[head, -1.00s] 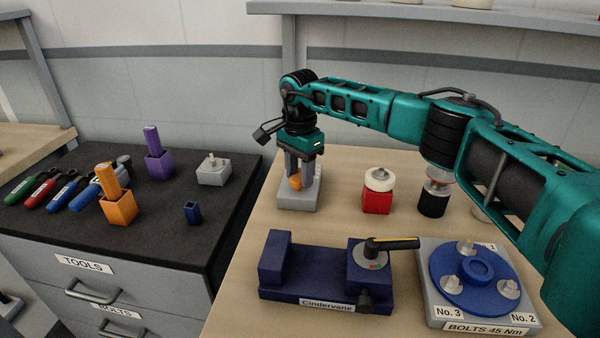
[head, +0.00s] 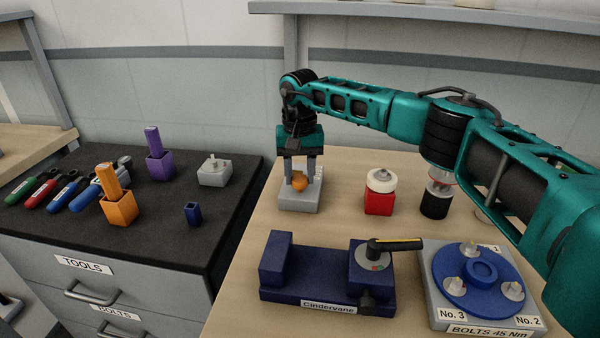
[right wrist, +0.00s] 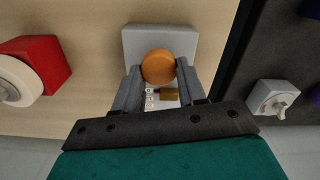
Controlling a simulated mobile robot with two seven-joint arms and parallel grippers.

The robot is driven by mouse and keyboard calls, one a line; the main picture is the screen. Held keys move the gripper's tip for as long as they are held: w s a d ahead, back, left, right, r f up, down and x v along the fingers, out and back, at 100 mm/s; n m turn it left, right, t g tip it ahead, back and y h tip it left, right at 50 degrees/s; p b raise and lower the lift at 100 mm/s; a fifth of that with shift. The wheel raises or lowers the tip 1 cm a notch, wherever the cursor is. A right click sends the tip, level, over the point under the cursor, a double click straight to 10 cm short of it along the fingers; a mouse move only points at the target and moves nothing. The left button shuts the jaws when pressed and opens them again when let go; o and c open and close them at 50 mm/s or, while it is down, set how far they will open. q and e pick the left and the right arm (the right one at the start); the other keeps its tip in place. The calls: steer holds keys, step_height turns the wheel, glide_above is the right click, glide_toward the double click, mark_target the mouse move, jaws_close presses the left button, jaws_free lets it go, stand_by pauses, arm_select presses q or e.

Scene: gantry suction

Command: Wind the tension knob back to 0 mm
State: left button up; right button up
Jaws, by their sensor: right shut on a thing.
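The tension knob is an orange round knob (head: 299,181) on a light grey block (head: 300,202) at the back left of the wooden bench. In the right wrist view the knob (right wrist: 158,66) shows from above, on the grey block (right wrist: 160,38). My right gripper (head: 300,178) points down with one finger on each side of the knob and is shut on it. A white scale strip with dark marks (right wrist: 149,98) and a small brass-coloured part (right wrist: 170,95) show between the fingers; the reading is too small to tell. My left gripper is out of view.
A red block with a white round top (head: 379,195) and a black cylinder (head: 435,200) stand to the right. A navy vice-like fixture (head: 315,270) and a bolt plate (head: 440,300) are in front. The dark tool cabinet (head: 150,220) lies left.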

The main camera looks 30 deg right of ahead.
mark_target(299, 177)
steer(key=shift+n, duration=0.6)
steer(key=o, duration=1.1)
steer(key=shift+c, duration=0.2)
steer(key=shift+r, duration=0.15)
step_height(299, 177, up, 7)
steer(key=shift+r, duration=0.15)
steer(key=shift+a, duration=0.1)
